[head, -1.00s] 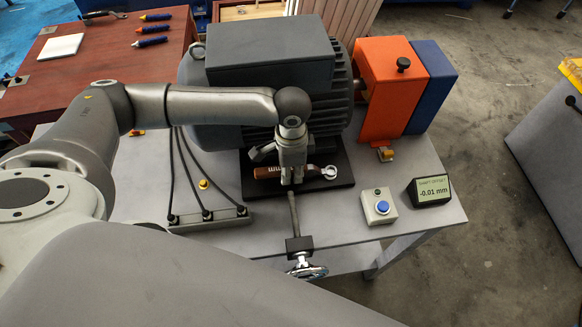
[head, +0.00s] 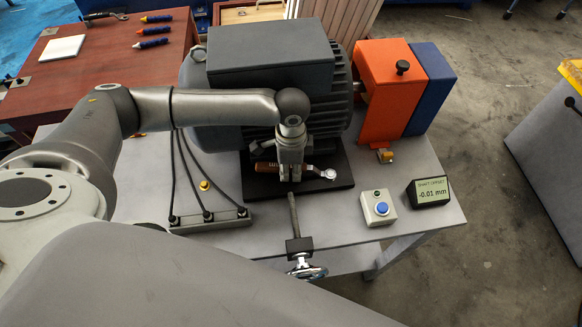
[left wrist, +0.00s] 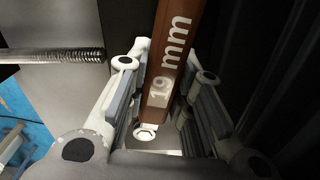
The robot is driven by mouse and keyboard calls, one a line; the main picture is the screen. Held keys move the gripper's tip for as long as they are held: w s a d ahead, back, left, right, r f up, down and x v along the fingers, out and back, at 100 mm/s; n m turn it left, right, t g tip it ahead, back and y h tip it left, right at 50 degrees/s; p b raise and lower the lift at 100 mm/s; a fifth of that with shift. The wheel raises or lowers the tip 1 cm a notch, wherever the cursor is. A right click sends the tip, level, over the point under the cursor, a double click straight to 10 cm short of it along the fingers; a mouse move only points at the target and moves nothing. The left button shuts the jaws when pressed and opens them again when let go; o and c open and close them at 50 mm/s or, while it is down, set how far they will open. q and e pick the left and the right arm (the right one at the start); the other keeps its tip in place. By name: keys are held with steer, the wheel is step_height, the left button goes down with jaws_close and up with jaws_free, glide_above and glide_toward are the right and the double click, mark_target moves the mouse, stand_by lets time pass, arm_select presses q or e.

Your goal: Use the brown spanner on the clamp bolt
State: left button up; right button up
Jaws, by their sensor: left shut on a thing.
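The brown spanner (head: 266,166) lies level just above or on the black base plate (head: 225,190) in front of the motor. Its bright ring end (head: 329,174) points right. My left gripper (head: 291,170) is shut on the spanner's shank, pointing down. In the left wrist view the brown handle with "mm" lettering (left wrist: 180,40) runs between the fingers (left wrist: 165,85), and a bright ring (left wrist: 145,132) shows below. I cannot pick out the clamp bolt; the gripper may hide it. My right gripper is not in view.
A grey motor (head: 270,75) stands behind the spanner, with an orange block (head: 385,85) to its right. A threaded rod with a handwheel (head: 303,268) reaches the table's front edge. A blue-button box (head: 378,207) and a display (head: 428,191) reading -0.01 mm stand right.

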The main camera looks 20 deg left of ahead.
arm_select(q)
jaws_close()
steer(key=shift+r, duration=0.1)
steer(key=shift+r+p, duration=0.2)
steer(key=shift+p, duration=0.35)
stand_by(0.5)
steer(key=shift+r+p, duration=0.2)
steer(key=shift+p, duration=0.6)
